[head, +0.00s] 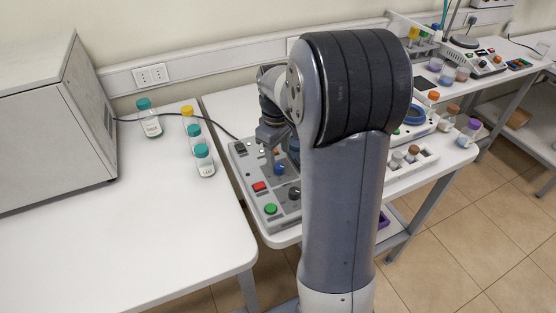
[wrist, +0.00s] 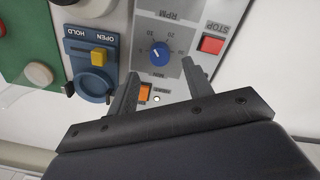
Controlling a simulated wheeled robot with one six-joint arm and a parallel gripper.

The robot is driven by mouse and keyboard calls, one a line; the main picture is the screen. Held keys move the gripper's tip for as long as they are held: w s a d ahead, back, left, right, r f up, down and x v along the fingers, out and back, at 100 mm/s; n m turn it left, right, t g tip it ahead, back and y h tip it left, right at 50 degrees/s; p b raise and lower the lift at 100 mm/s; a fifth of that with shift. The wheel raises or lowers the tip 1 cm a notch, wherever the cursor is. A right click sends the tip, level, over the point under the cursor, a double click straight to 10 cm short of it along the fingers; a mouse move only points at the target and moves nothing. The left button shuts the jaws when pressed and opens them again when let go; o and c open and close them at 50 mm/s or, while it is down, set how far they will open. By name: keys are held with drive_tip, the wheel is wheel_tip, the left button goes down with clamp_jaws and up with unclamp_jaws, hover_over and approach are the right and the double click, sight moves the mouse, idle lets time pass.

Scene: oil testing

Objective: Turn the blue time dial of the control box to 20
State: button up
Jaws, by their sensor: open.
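The grey control box (head: 240,165) sits on the white table at the centre of the head view, partly hidden by my arm. Its blue time dial (wrist: 160,53) shows in the wrist view, upside down, with a printed number scale around it. A pale mark shows on the dial; I cannot tell its exact setting. The dial also shows in the head view (head: 279,168). My gripper (wrist: 160,69) is open and empty. Its fingertips lie on either side of the dial's near edge in the picture; I see no contact.
A red STOP button (wrist: 212,44) is right of the dial, and an orange switch (wrist: 144,92) lies between the fingers. A blue panel with a yellow switch (wrist: 98,55) is to the left. A black knob (head: 294,193) and green button (head: 270,209) are on the box.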

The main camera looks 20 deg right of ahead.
sight(279, 165)
drive_tip(key=shift+d+f, duration=0.1)
drive_tip(key=shift+f, duration=2.3)
drive_tip(key=c, duration=1)
drive_tip(key=shift+m, duration=0.4)
drive_tip(key=m, duration=0.5)
drive_tip(key=shift+w+m, duration=0.1)
drive_tip(key=shift+m, duration=0.2)
drive_tip(key=m, duration=0.5)
drive_tip(key=shift+d, duration=0.1)
drive_tip(key=shift+m, duration=0.3)
